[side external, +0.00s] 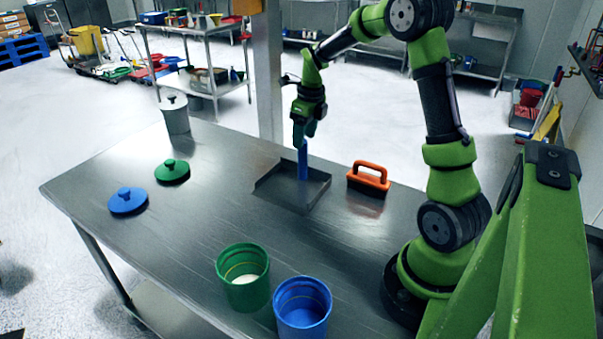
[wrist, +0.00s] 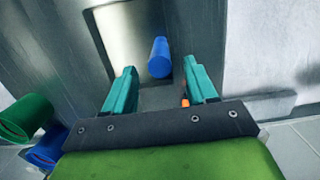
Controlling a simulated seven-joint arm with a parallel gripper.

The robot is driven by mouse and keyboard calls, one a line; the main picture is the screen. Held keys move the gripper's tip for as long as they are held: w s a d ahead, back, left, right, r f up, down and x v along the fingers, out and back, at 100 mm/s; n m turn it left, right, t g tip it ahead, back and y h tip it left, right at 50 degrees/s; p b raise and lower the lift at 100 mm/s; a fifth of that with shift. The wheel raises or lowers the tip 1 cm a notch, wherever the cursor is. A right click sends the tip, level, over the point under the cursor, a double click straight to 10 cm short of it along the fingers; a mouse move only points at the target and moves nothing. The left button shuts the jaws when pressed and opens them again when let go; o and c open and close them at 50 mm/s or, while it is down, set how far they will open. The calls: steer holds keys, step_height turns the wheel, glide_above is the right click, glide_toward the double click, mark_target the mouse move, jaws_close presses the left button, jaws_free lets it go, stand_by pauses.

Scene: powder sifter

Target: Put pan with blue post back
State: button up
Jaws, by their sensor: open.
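The pan is a flat grey metal tray (side external: 277,199) lying on the table, with a blue post (side external: 303,163) standing upright at its far right side. In the wrist view the pan (wrist: 122,38) is ahead of my gripper, and the blue post (wrist: 159,58) shows between the two finger lines, a little beyond the tips. My gripper (side external: 302,141) is just above the post's top in the side view, pointing down. Its teal fingers (wrist: 162,80) are apart, with nothing held. I cannot tell whether a finger touches the post.
An orange-handled tool (side external: 368,178) lies right of the pan. A green bucket (side external: 243,278) with white powder and a blue bucket (side external: 302,308) stand at the front. Green (side external: 172,171) and blue (side external: 128,201) lids and a white lidded container (side external: 174,114) are at left. The table (side external: 190,230) is clear between.

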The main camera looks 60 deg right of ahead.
steer(key=s+a+r+n+t, duration=0.1)
steer(key=s+a+r+n, duration=0.2)
steer(key=a+r+n, duration=0.55)
steer(key=s+a+r+n+t+y, duration=0.1)
steer(key=s+a+r+n+t, duration=0.1)
steer(key=s+a+n, duration=0.4)
steer(key=s+a+r+n+t+y, duration=0.1)
steer(key=s+a+n, duration=0.6)
steer(key=n, duration=1)
steer(key=a+t, duration=0.1)
steer(key=a, duration=0.1)
steer(key=shift+a+r+t, duration=0.35)
steer(key=shift+t, duration=0.05)
steer(key=shift+n, duration=0.25)
